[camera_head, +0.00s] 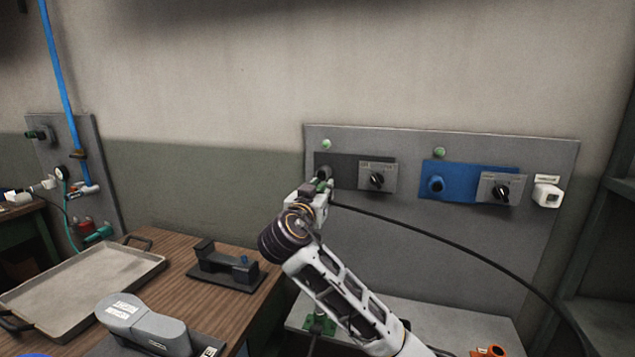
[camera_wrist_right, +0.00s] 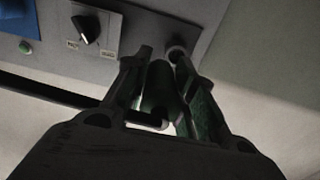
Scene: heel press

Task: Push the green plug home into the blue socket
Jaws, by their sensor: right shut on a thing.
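The green plug (camera_wrist_right: 158,88) sits between the fingers of my right gripper (camera_wrist_right: 162,62), which is shut on it. A black cable runs from the plug to the right in the head view. In that view my right gripper (camera_head: 323,188) is in front of the dark plate's socket (camera_head: 324,172) at the panel's left. Whether the plug touches that socket, I cannot tell. The blue socket (camera_head: 437,184) is on the blue plate (camera_head: 458,172), to the right of the gripper and apart from it; its opening looks empty. My left gripper is not in view.
Rotary switches (camera_head: 377,180) sit beside both sockets on the grey panel (camera_head: 430,232). A white box (camera_head: 547,195) is at its right edge. A wooden table (camera_head: 185,258) at left bears a tray (camera_head: 80,287), a black stand and a grey device. A green-based fitting (camera_head: 318,325) stands low.

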